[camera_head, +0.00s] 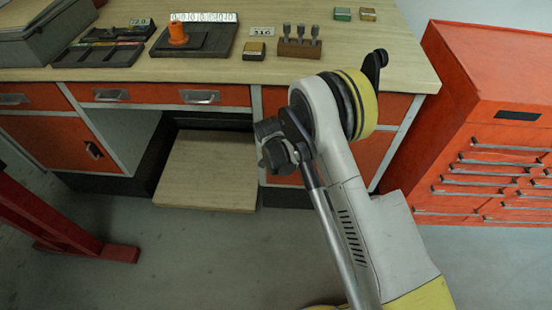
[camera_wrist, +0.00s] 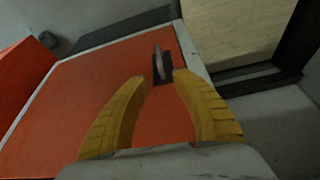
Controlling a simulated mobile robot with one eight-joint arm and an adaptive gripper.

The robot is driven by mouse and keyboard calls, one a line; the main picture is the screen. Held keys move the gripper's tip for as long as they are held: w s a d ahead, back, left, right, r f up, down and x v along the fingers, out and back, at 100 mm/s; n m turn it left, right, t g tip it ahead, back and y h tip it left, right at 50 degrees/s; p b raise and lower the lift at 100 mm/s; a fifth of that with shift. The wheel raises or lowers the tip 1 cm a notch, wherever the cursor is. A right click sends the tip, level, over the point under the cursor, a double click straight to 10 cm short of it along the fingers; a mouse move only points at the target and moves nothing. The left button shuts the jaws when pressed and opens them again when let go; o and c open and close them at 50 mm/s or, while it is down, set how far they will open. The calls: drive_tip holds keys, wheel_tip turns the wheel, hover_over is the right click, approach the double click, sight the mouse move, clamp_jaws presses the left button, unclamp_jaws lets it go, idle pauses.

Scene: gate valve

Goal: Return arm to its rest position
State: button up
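My arm (camera_head: 345,190) stands in front of the workbench in the head view, bent at a white and yellow joint near the bench's front edge. My gripper (camera_wrist: 160,78) shows in the wrist view as two curved yellow fingers with a gap between their tips. Nothing is held between them. Beyond the fingers is an orange cabinet door (camera_wrist: 110,85) with a dark handle (camera_wrist: 162,65). I cannot make out the gripper fingers in the head view. No gate valve is recognisable in either view.
The wooden workbench (camera_head: 420,75) carries trays, an orange cone-like piece (camera_head: 177,33) and a block with small tools (camera_head: 300,45). A red drawer cabinet (camera_head: 470,120) stands at right. A red post base (camera_head: 85,245) is at lower left. Open floor (camera_head: 210,260) lies in front.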

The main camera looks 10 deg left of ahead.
drive_tip(key=shift+v, duration=0.9)
